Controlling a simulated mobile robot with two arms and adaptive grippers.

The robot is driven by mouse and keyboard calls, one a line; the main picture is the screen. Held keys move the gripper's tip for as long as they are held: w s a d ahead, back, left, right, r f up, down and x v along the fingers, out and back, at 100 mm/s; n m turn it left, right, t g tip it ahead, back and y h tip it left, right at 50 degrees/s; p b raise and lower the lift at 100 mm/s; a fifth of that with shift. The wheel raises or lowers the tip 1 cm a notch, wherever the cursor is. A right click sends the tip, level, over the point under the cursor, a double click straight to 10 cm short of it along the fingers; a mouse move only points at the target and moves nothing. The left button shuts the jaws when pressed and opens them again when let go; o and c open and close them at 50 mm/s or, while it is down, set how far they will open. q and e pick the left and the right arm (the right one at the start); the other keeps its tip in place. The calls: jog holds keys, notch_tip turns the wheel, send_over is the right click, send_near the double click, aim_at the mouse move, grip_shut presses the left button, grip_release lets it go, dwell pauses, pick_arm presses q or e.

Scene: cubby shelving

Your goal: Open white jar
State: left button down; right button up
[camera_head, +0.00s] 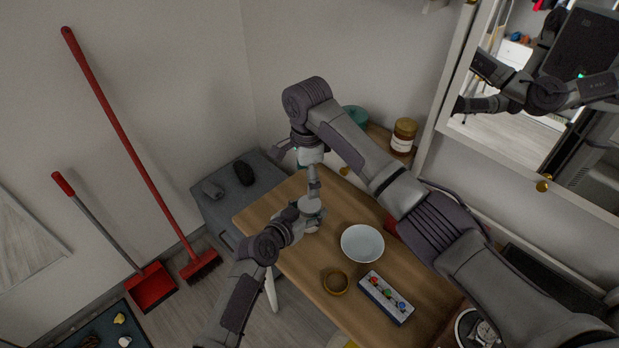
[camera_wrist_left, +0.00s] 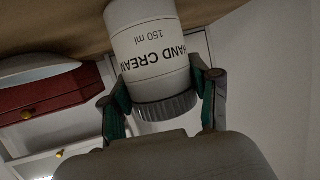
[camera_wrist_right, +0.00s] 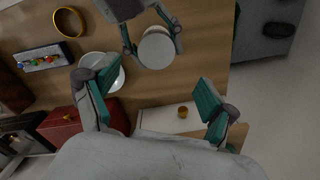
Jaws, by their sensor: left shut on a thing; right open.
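The white jar (camera_head: 310,205) stands on the wooden table near its left edge. In the left wrist view the jar (camera_wrist_left: 150,45) reads "HAND CREAM 150 ml" and has a ridged grey lid (camera_wrist_left: 167,107). My left gripper (camera_wrist_left: 165,98) is shut on the jar, its fingers on both sides near the lid. The right wrist view shows the round lid top (camera_wrist_right: 156,49) between the left gripper's fingers. My right gripper (camera_wrist_right: 152,90) is open and empty above the table, close to the jar. The right fingertips are partly hidden in the head view.
A brown jar (camera_head: 403,135) stands behind. A grey cabinet (camera_head: 217,212) adjoins on the left.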

aim_at(309, 204)
jog(key=m, duration=0.6)
jog(key=shift+d+f+m, duration=0.1)
jog(key=shift+m, duration=0.3)
jog(key=m, duration=0.5)
jog(key=shift+s+d+f, duration=0.1)
jog(key=shift+d, duration=0.05)
jog(key=shift+f, duration=4)
